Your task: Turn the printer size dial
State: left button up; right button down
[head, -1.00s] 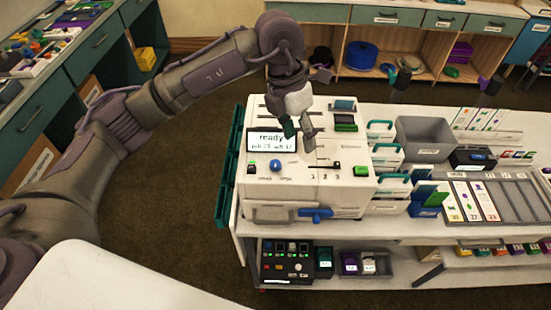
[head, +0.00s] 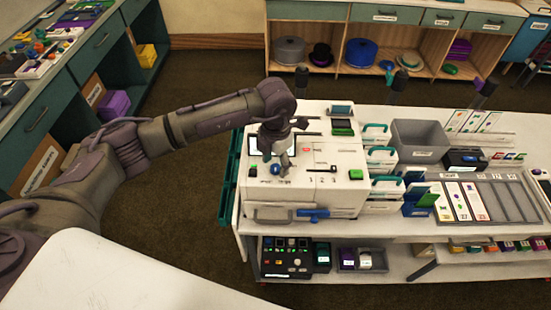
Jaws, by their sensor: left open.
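The printer (head: 337,190) is a white box at the left end of the counter. My left gripper (head: 277,159) is open and points down just above and behind the blue dial. I cannot tell whether its fingers touch the dial. The gripper and wrist cover much of the printer's screen (head: 253,142). My right gripper is out of view.
A slider marked 1 2 3 (head: 332,170) and a green button (head: 355,174) lie to the dial's right. White drawers with teal handles (head: 384,172), a grey bin (head: 420,139) and a card tray (head: 500,200) crowd the counter to the right. The floor at the left is clear.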

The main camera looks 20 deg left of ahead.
pick_arm(q)
jog(key=shift+f, duration=0.55)
grip_shut()
jog(key=shift+f+b, duration=0.1)
jog(key=shift+b, duration=0.4)
jog(key=m+b, duration=0.6)
jog(key=b, duration=0.4)
jog(key=shift+f+m, duration=0.15)
jog(key=shift+m, duration=0.25)
jog(key=shift+r+m+b, duration=0.25)
jog(key=shift+m+b, duration=0.85)
jog(key=shift+b, duration=0.4)
grip_release()
